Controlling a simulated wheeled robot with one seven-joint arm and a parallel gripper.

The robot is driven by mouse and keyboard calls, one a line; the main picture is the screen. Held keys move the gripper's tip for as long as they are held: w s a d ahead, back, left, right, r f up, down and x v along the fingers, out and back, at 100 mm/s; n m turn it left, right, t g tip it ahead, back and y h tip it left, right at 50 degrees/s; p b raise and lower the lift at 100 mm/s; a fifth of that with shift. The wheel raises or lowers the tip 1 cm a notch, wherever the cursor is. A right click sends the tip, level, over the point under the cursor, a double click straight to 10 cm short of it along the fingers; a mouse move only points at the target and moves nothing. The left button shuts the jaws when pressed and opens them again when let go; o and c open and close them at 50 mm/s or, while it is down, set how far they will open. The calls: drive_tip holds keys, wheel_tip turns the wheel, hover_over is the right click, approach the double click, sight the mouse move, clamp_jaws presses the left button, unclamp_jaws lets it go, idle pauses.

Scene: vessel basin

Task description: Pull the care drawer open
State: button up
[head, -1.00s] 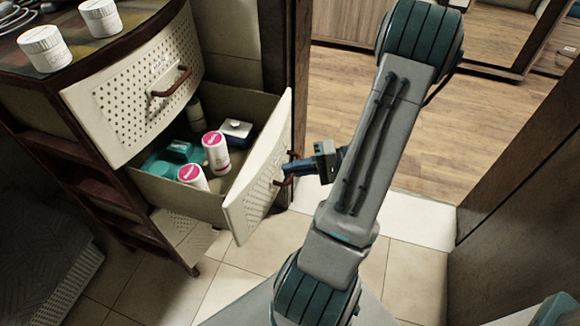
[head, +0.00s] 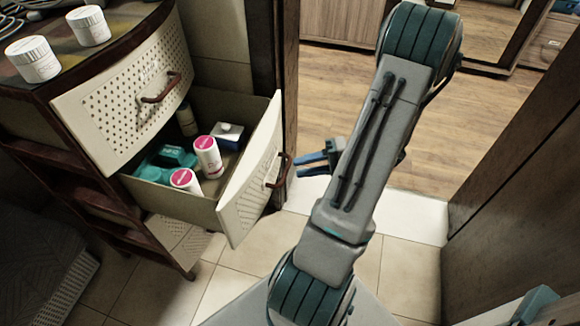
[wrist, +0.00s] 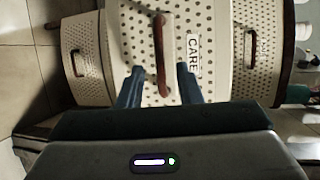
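The care drawer (head: 246,190) stands pulled out of the cabinet, its contents exposed. Its pale perforated front with the CARE label (wrist: 193,56) fills the middle of the wrist view. Its brown handle (head: 283,170) is upright in the wrist view (wrist: 161,55), lined up with the gap between my fingers. My gripper (head: 298,165) is open and empty, a short way to the right of the handle in the head view, apart from it. The open fingers also show in the wrist view (wrist: 160,80).
The drawer holds two white bottles with pink lids (head: 207,157), a teal item (head: 165,160) and a blue-and-white box (head: 227,136). A closed drawer (head: 125,100) sits above it. White jars (head: 33,60) stand on the cabinet top. Tiled floor (head: 235,258) lies clear in front.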

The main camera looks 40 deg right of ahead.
drive_tip(key=p+v, duration=0.1)
drive_tip(key=v, duration=0.7)
drive_tip(key=shift+s+d, duration=0.2)
drive_tip(key=shift+d, duration=0.1)
drive_tip(key=shift+r, duration=0.15)
drive_tip(key=w+a+r+n+g+h+p, duration=0.1)
drive_tip(key=a+r+h+p, duration=0.3)
drive_tip(key=a+r+p, duration=0.4)
drive_tip(key=w+a+r+n+g+h+p, duration=0.1)
drive_tip(key=a+r+h+p, duration=0.4)
drive_tip(key=r, duration=1.2)
drive_tip(key=w+a+r+n+g+h+p, duration=0.1)
drive_tip(key=a+r+n+g+h+p, duration=0.2)
drive_tip(key=a+r+p, duration=0.8)
drive_tip(key=a+r+n+h, duration=0.1)
drive_tip(key=a, duration=0.2)
drive_tip(key=shift+w+a+r+n+h+p, duration=0.15)
drive_tip(key=shift+w+r+n+h+p, duration=0.15)
drive_tip(key=shift+n, duration=0.1)
